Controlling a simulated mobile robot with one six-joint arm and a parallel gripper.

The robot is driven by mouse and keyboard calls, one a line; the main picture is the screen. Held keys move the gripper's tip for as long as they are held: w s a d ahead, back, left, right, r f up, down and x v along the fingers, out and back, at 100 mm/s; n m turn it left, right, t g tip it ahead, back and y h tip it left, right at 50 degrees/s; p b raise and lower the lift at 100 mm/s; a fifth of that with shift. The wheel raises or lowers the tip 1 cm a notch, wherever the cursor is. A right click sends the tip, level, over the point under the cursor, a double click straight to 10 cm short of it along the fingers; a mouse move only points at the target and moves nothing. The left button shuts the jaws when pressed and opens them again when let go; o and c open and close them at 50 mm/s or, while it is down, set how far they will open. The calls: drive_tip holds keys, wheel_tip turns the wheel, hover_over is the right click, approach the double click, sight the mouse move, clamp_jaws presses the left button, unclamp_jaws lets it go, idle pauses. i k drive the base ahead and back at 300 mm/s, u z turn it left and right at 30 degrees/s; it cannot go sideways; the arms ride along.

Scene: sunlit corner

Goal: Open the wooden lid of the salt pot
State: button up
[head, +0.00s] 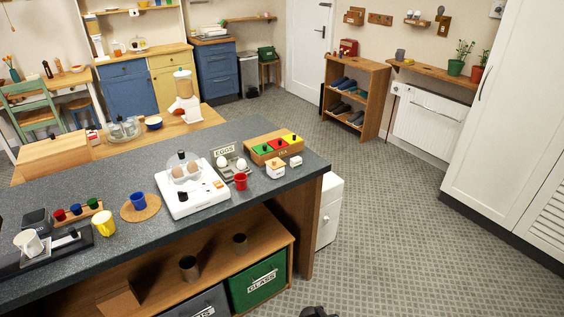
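A small white pot with a wooden lid (276,168), which looks like the salt pot, stands near the right end of the dark worktop (160,235). Its lid appears to be down on it, with a small dark knob on top. A smaller white block-like thing (295,161) is just to its right. My gripper cannot be made out; only a dark piece, perhaps of my arm, shows at the bottom edge, well below the worktop and away from the pot.
A red mug (240,181) stands left of the pot. Behind are a wooden tray of coloured boxes (258,153) and an egg rack (232,168). A white egg cooker (192,190) is farther left. Open floor (410,235) lies right of the counter.

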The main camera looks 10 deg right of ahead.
sight(276, 163)
drive_tip(key=i, duration=0.9)
drive_tip(key=z, duration=0.15)
drive_tip(key=k, duration=0.9)
drive_tip(key=u, duration=0.2)
drive_tip(key=i, duration=0.45)
drive_tip(key=z, duration=0.05)
